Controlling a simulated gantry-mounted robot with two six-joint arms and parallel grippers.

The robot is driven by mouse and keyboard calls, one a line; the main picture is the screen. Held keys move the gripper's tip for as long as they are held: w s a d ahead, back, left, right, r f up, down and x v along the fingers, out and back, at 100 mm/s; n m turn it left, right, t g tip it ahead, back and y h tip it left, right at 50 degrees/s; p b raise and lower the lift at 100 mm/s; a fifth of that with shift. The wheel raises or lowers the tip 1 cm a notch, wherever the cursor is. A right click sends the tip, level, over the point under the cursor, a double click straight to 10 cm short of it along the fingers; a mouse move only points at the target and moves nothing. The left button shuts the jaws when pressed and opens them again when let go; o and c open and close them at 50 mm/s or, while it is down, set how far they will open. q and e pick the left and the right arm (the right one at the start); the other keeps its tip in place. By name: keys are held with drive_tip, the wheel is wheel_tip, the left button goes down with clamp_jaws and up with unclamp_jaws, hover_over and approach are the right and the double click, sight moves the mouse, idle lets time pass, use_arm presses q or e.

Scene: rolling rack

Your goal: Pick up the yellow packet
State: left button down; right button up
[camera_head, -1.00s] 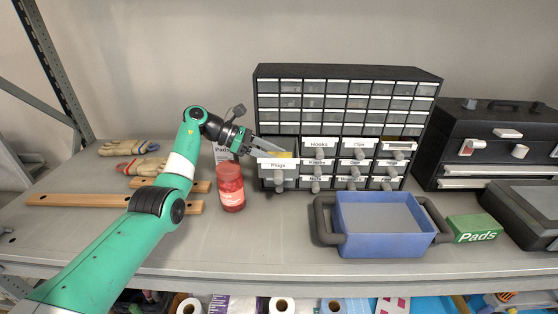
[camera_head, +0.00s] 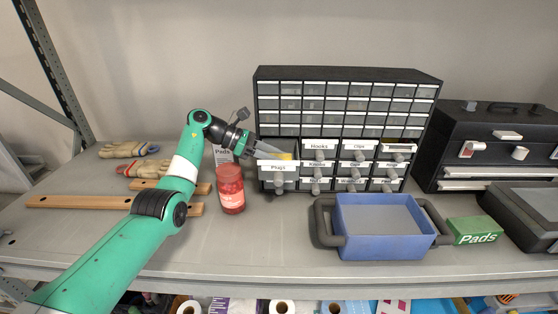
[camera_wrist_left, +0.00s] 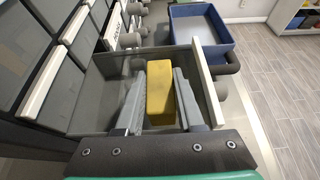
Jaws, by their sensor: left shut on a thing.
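The yellow packet (camera_wrist_left: 160,92) is in the open drawer labelled Plugs (camera_head: 277,168), in the lower left of the black drawer cabinet. Only a small yellow part of the packet (camera_head: 285,156) shows above the drawer front in the head view. My left gripper (camera_wrist_left: 160,98) reaches into this drawer from above, with one grey finger on each side of the packet. It is shut on the packet, which still sits between the drawer walls. My right gripper is in neither view.
The black drawer cabinet (camera_head: 347,131) stands behind the drawer. A red jar (camera_head: 231,190) stands close by, below my left wrist. A blue bin (camera_head: 384,246) and a green Pads box (camera_head: 474,229) are at the right.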

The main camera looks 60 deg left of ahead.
sight(279, 156)
use_arm(q)
drive_tip(key=shift+r, duration=0.35)
wheel_tip(279, 156, up, 2)
drive_tip(key=shift+r, duration=0.25)
drive_tip(key=s+d+r+b, duration=0.1)
drive_tip(key=s+d+r, duration=0.1)
drive_tip(key=d+r, duration=0.2)
drive_tip(key=s+d+r+b, duration=0.2)
drive_tip(key=d+r, duration=0.3)
drive_tip(key=d, duration=0.4)
drive_tip(key=shift+s+r, duration=0.3)
drive_tip(key=shift+s, duration=0.05)
drive_tip(key=shift+d, duration=0.1)
